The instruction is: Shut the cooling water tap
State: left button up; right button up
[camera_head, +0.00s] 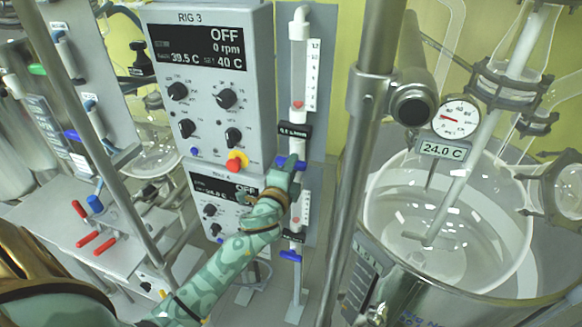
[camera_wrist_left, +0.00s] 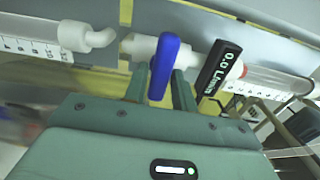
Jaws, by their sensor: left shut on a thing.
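The cooling water tap's blue handle (camera_head: 291,162) is on the upright flow tube beside the rig panel, just below a small black flow display (camera_head: 293,130). The handle lies across the line of the tube. My left gripper (camera_head: 283,176) reaches it from below and partly covers it. In the left wrist view, the blue handle (camera_wrist_left: 163,68) stands between the two fingers of my left gripper (camera_wrist_left: 160,84), which is shut on it. The display (camera_wrist_left: 219,70) there reads 0.0 L/min. My right gripper is not in view.
A second blue tap (camera_head: 290,256) is lower on the same column. A metal post (camera_head: 362,140) and a glass reactor (camera_head: 450,220) are close on the right.

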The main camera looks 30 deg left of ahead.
pick_arm(q)
jog(key=shift+f, duration=0.1)
jog(key=o, duration=0.8)
jog(key=shift+o, duration=0.2)
jog(key=b+v, duration=0.1)
jog(key=v, duration=1.5)
jog(key=shift+d, duration=0.2)
jog(key=shift+s, duration=0.1)
